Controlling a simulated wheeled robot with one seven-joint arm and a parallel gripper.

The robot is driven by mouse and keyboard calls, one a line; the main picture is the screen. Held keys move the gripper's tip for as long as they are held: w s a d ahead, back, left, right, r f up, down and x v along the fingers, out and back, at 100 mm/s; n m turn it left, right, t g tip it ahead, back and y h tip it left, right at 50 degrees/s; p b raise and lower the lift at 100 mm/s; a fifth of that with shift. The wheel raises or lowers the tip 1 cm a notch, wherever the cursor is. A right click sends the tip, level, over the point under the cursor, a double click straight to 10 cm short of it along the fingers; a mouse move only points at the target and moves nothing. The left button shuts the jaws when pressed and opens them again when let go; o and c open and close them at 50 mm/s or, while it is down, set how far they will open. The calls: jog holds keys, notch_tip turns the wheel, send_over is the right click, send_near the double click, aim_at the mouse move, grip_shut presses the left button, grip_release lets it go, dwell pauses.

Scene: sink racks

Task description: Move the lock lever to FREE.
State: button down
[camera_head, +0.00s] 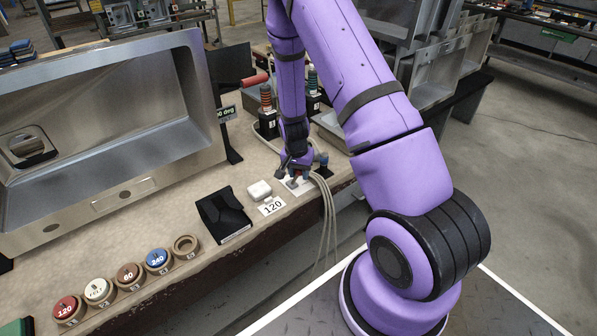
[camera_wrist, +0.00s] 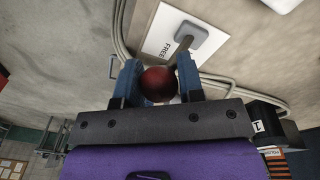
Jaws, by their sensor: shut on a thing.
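The lock lever's dark red ball knob (camera_wrist: 158,84) sits between the two blue fingers of my gripper (camera_wrist: 160,80) in the wrist view. My gripper is shut on this knob. A white plate (camera_wrist: 160,36) with the word FREE lies just beyond, with a grey block (camera_wrist: 190,36) on it; a short stem shows beside the block. The lever's shaft is mostly hidden by the knob and fingers.
Grey cables (camera_head: 327,205) hang over the bench edge close to the gripper's right. A steel sink (camera_head: 120,120) fills the left.

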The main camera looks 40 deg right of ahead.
jog(key=shift+s+f, duration=0.15)
jog(key=shift+s, duration=0.1)
jog(key=c, duration=0.8)
grip_release()
jog(key=shift+o, duration=0.2)
jog(key=shift+w, duration=0.1)
jog(key=shift+w+r, duration=0.1)
jog(key=shift+r, duration=0.35)
jog(key=r, duration=0.6)
jog(key=a+r, duration=0.1)
jog(key=r, duration=0.3)
